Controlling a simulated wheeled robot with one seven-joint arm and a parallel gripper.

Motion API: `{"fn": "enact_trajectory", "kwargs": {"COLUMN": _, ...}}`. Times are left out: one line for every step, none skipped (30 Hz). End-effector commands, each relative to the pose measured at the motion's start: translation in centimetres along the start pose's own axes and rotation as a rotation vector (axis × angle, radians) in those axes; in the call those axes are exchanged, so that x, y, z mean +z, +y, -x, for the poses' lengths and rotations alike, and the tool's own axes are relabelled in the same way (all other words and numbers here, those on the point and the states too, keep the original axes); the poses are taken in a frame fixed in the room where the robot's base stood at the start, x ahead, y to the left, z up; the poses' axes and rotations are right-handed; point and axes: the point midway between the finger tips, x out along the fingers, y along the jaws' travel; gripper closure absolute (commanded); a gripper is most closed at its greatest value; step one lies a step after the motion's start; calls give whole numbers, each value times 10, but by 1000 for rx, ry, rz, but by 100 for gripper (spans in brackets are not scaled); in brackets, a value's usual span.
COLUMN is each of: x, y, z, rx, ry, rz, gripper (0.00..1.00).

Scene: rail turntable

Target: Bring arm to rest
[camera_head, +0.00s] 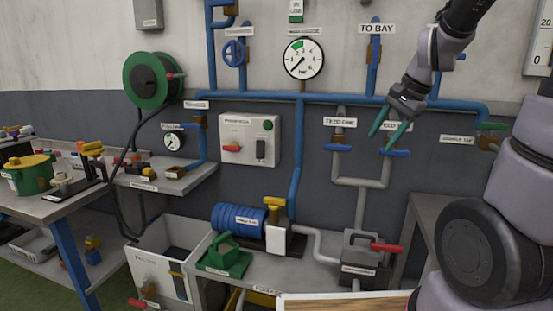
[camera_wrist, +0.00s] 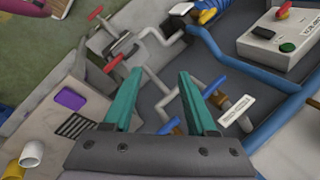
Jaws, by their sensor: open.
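My gripper (camera_head: 389,130) has two teal fingers and is open and empty. In the head view it hangs at the upper right, in front of the wall, pointing down and left. Its fingertips overlap the blue lever handle (camera_head: 396,153) on the right branch of the grey pipe; I cannot tell the gap in depth. The arm reaches in from the top right. In the wrist view the open fingers (camera_wrist: 155,95) have nothing between them, and the pipes and levers show beyond them.
Blue pipes (camera_head: 340,98) and a pressure gauge (camera_head: 303,58) are on the wall. A control box (camera_head: 250,139) hangs left of the gripper. A blue motor (camera_head: 238,219) and a grey unit with a red lever (camera_head: 386,247) stand on the bench below. A work table with parts is at the far left.

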Motion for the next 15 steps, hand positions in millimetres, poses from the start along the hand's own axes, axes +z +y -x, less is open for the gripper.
{"fn": "enact_trajectory", "kwargs": {"x": 12, "y": 0, "z": 22, "rx": -31, "ry": 17, "rz": 74, "gripper": 43}}
{"fn": "enact_trajectory", "kwargs": {"x": 18, "y": 1, "z": 32, "rx": -43, "ry": 28, "rz": 119, "gripper": 43}}
{"fn": "enact_trajectory", "kwargs": {"x": 28, "y": 3, "z": 45, "rx": -58, "ry": 43, "rz": 179, "gripper": 43}}
{"fn": "enact_trajectory", "kwargs": {"x": 34, "y": 5, "z": 55, "rx": -68, "ry": 56, "rz": 224, "gripper": 43}}
{"fn": "enact_trajectory", "kwargs": {"x": 40, "y": 7, "z": 64, "rx": -77, "ry": 70, "rz": 269, "gripper": 43}}
{"fn": "enact_trajectory", "kwargs": {"x": 49, "y": 10, "z": 76, "rx": -87, "ry": 90, "rz": 326, "gripper": 43}}
{"fn": "enact_trajectory", "kwargs": {"x": 55, "y": 14, "z": 84, "rx": -92, "ry": 107, "rz": 370, "gripper": 43}}
{"fn": "enact_trajectory", "kwargs": {"x": 61, "y": 17, "z": 91, "rx": -97, "ry": 123, "rz": 409, "gripper": 43}}
{"fn": "enact_trajectory", "kwargs": {"x": 68, "y": 21, "z": 100, "rx": -101, "ry": 145, "rz": 459, "gripper": 43}}
{"fn": "enact_trajectory", "kwargs": {"x": 72, "y": 24, "z": 105, "rx": -104, "ry": 161, "rz": 492, "gripper": 43}}
{"fn": "enact_trajectory", "kwargs": {"x": 77, "y": 27, "z": 110, "rx": -104, "ry": 176, "rz": 524, "gripper": 43}}
{"fn": "enact_trajectory", "kwargs": {"x": 82, "y": 31, "z": 116, "rx": -105, "ry": 193, "rz": 560, "gripper": 43}}
{"fn": "enact_trajectory", "kwargs": {"x": 85, "y": 34, "z": 120, "rx": -104, "ry": 206, "rz": 586, "gripper": 43}}
{"fn": "enact_trajectory", "kwargs": {"x": 88, "y": 36, "z": 123, "rx": -104, "ry": 218, "rz": 605, "gripper": 43}}
{"fn": "enact_trajectory", "kwargs": {"x": 91, "y": 38, "z": 126, "rx": -103, "ry": 230, "rz": 628, "gripper": 43}}
